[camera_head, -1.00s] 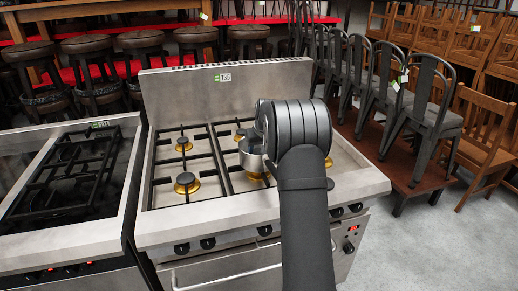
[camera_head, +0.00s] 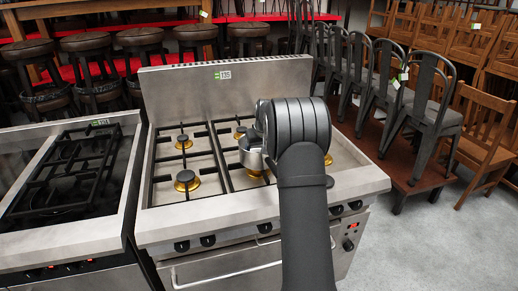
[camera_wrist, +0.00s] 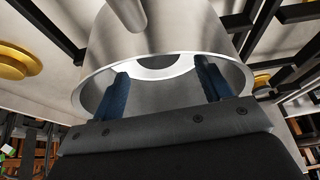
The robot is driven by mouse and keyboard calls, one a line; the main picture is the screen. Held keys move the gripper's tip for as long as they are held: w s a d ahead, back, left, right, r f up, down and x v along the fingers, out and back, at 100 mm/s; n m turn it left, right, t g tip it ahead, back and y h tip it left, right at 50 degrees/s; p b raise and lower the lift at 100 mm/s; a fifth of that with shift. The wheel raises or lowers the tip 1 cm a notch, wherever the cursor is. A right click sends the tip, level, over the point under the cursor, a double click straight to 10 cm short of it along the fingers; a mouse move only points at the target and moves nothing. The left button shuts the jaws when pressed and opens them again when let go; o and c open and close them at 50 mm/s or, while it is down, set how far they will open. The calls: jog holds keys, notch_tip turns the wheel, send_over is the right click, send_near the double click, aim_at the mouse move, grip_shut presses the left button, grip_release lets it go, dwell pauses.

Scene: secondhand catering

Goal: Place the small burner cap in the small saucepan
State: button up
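The small saucepan (camera_head: 252,154) stands on the hob in the head view, partly hidden by my arm. In the wrist view the steel saucepan (camera_wrist: 180,30) fills the upper middle, its handle at the top. My gripper (camera_wrist: 165,84) is at the pan's mouth, its two blue fingers set well apart and overlapping the opening. Dark caps sit on the left burners, at the back (camera_head: 183,139) and front (camera_head: 186,176). A dark round piece (camera_head: 330,183) shows right of my arm; I cannot tell whether it is the small burner cap.
The steel range (camera_head: 205,214) has black grates and a tall back panel (camera_head: 228,90). A second black hob (camera_head: 65,175) stands to the left. Metal chairs (camera_head: 425,110) stand close on the right, stools (camera_head: 95,65) behind. The floor at the front right is clear.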

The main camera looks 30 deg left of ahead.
jog(key=v, duration=1.3)
jog(key=shift+w+r, duration=0.15)
jog(key=shift+a, duration=0.15)
jog(key=x, duration=1.2)
jog(key=shift+f, duration=0.45)
jog(key=shift+r, duration=0.3)
